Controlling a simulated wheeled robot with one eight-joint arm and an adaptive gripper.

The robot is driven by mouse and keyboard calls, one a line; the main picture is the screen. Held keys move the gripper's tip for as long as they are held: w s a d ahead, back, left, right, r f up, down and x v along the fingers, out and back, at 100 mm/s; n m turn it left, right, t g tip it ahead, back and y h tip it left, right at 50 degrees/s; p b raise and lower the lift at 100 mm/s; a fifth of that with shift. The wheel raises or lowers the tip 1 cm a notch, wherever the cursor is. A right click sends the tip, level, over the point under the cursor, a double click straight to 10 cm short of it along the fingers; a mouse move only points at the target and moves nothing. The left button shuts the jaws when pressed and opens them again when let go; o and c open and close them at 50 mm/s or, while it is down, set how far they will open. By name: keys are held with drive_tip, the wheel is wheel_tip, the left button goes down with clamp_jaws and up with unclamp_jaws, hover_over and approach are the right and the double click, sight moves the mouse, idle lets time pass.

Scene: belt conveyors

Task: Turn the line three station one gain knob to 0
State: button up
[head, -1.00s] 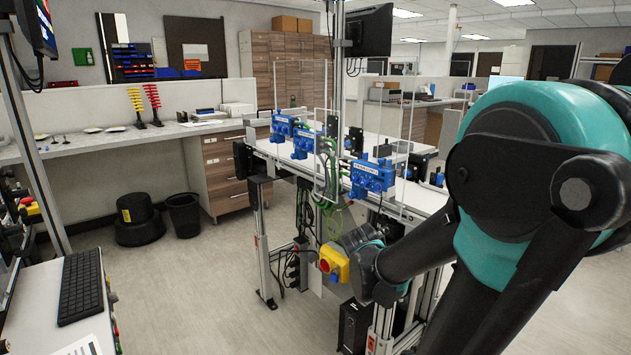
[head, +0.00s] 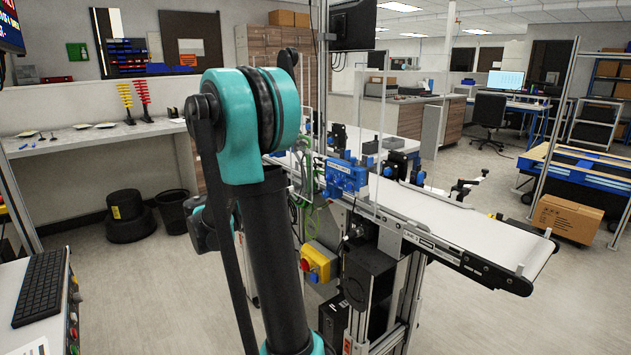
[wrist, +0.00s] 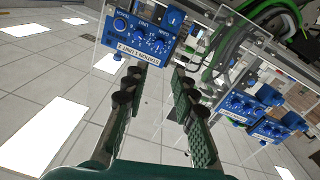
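In the wrist view a blue station box (wrist: 146,34) fills the top middle, tilted in the picture. Two more blue boxes (wrist: 243,106) (wrist: 273,131) sit at the right. In the head view one blue box (head: 346,177) shows right of my arm; my gripper is hidden there.
A clear panel (wrist: 105,58) and green cables (wrist: 236,45) are close to the boxes in the wrist view. The white conveyor belt (head: 440,215) runs right in the head view. A yellow switch box with a red button (head: 318,262) is mounted below. Open floor lies left.

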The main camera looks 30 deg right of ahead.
sight(327, 179)
drive_tip(key=d, duration=1.5)
drive_tip(key=shift+w+d, duration=0.15)
drive_tip(key=shift+w, duration=0.05)
drive_tip(key=shift+c, duration=0.3)
clamp_jaws()
